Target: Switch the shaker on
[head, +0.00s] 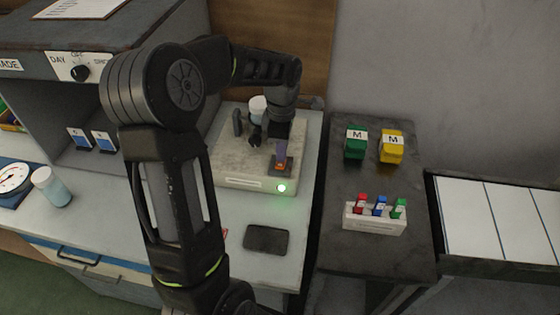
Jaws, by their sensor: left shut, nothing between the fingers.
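The shaker (230,170) is a pale grey, box-shaped machine on the white counter. A small lamp (281,188) at its front right corner glows green. Beside the lamp is a small dark switch plate (281,170) with an orange and purple part on it. A white-capped container (258,104) stands at the shaker's back, by dark upright posts. My left arm reaches over from the left, and my left gripper (282,146) points down at the switch, shut and empty. Whether its tips touch the switch I cannot tell. My right gripper is out of view.
A black slab (266,239) lies in front of the shaker. On the dark side table are green (355,146) and yellow (391,147) M blocks and a white rack (374,218).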

